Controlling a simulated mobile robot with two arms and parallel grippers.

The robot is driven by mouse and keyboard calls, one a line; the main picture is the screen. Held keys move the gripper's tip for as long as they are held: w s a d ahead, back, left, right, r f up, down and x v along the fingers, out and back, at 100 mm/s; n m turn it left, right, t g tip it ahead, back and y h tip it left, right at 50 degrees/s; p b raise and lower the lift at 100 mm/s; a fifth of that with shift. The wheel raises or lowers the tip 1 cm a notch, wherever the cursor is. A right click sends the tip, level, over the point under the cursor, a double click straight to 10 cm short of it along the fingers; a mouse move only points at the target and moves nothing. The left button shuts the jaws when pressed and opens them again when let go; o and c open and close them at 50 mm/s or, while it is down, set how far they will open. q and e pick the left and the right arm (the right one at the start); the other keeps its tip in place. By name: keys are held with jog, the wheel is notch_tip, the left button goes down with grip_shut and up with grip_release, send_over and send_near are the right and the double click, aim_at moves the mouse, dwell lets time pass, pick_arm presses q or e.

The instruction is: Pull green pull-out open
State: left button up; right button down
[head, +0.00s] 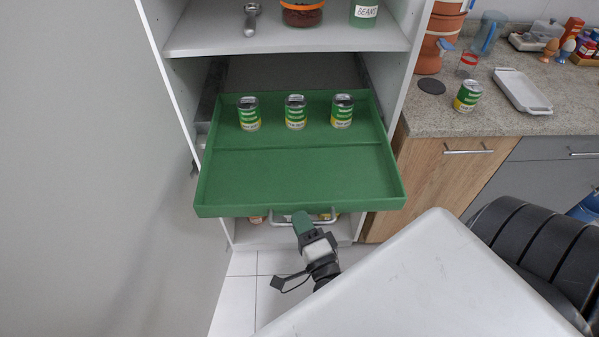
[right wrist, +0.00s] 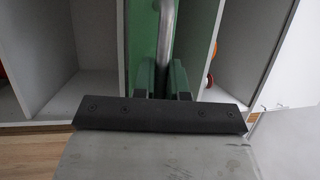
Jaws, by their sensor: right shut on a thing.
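The green pull-out (head: 290,180) is a shallow tray in a tall white cabinet. It extends well out of the cabinet toward me. Three green-and-yellow cans (head: 249,113) stand in a row in its rear part; its front part is empty. A grey bar handle (head: 328,219) is on its front face. My right gripper (head: 302,219) is at this handle, shut on it. In the right wrist view the handle bar (right wrist: 167,40) runs between the fingers (right wrist: 163,80), close to the green front. My left gripper is not in view.
A shelf above holds a measuring spoon (head: 251,18), a red jar (head: 302,12) and a beans container (head: 364,12). Items partly show below the pull-out. On the right, a counter (head: 430,115) holds another can (head: 468,96) and a white tray (head: 521,92).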

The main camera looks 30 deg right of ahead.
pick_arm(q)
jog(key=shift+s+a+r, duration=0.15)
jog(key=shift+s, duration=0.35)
pick_arm(e)
jog(key=s+a, duration=0.4)
jog(key=s, duration=0.2)
jog(key=shift+s, duration=0.4)
jog(key=c, duration=1.2)
grip_release()
jog(key=shift+o, duration=0.2)
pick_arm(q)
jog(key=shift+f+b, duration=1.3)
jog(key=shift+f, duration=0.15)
pick_arm(e)
jog(key=v, duration=1.1)
jog(key=shift+w, duration=0.1)
